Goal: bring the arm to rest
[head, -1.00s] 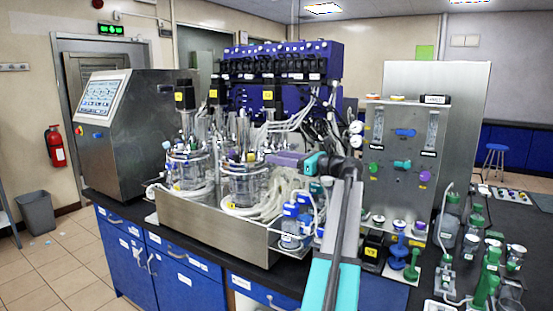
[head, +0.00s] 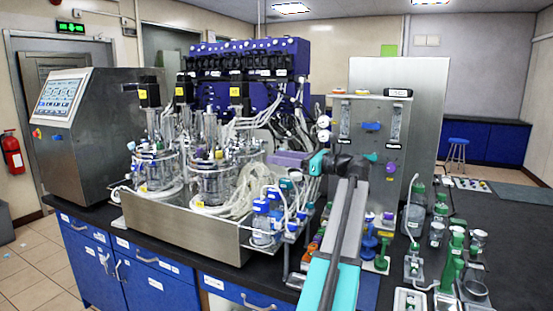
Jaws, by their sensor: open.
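My arm (head: 337,235), with grey and turquoise links, rises from the bottom edge to a dark joint right of the picture's middle. The jaws are open and I see nothing held. The fingertips are small and hard to separate from the tubing behind. I cannot tell how far the gripper is from the vessel or tubes.
A steel valve panel (head: 365,130) stands behind my arm. Blue-capped bottles (head: 264,222) are close left of my arm, and several green-topped fittings (head: 452,250) are at right.

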